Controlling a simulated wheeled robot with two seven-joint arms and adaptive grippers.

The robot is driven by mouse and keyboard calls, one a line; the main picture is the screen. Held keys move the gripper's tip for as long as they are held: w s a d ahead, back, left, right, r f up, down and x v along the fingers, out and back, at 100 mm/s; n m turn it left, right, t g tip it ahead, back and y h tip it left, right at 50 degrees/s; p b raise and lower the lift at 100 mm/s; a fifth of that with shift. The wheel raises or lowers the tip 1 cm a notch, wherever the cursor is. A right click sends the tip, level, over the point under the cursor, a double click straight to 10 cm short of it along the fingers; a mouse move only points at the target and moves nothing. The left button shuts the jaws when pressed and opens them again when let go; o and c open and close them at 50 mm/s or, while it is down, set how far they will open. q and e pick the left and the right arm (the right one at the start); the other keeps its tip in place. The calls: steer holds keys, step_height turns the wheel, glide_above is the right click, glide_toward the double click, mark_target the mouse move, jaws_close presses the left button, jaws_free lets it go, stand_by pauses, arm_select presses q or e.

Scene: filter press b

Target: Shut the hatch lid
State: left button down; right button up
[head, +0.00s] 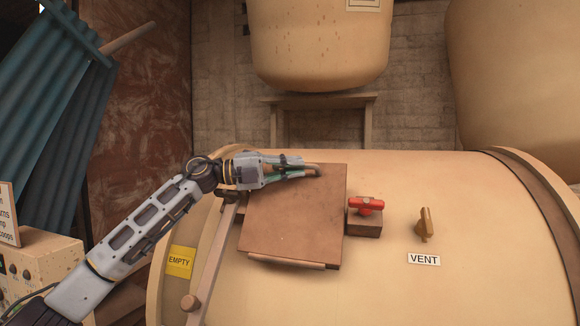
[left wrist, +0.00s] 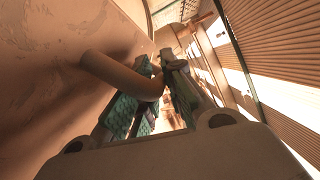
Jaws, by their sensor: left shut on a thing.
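The hatch lid (head: 290,220) is a flat brown square panel on top of the big cream tank. A rod runs along its near edge, and a bar handle (head: 313,171) is at its far edge. My left gripper (head: 303,168) reaches in from the left and is shut on that handle. In the left wrist view the green-padded fingers (left wrist: 152,97) sit on either side of the curved handle (left wrist: 118,75), beside a brown surface. I cannot tell from here whether the lid's far edge touches the tank. My right gripper is not in view.
A red latch knob (head: 366,205) on a brown block stands right of the lid. A brass vent knob (head: 425,225) and a VENT label (head: 424,259) are further right. A yellow EMPTY label (head: 180,262) is at the left.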

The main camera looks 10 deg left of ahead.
arm_select(q)
steer(key=w+n+y, duration=0.1)
steer(key=w+n, duration=0.2)
steer(key=shift+a+f, duration=0.1)
steer(key=shift+f, duration=0.05)
steer(key=shift+w+f+n, duration=0.1)
steer(key=shift+f+n, duration=0.05)
steer(key=shift+n, duration=0.25)
steer(key=shift+y, duration=0.3)
steer(key=shift+f, duration=0.1)
steer(key=c, duration=1.5)
jaws_free()
steer(key=shift+w+f, duration=0.1)
steer(key=shift+w, duration=0.1)
steer(key=shift+c, duration=0.2)
steer(key=shift+o, duration=0.3)
steer(key=shift+f, duration=0.2)
steer(key=shift+v, duration=6)
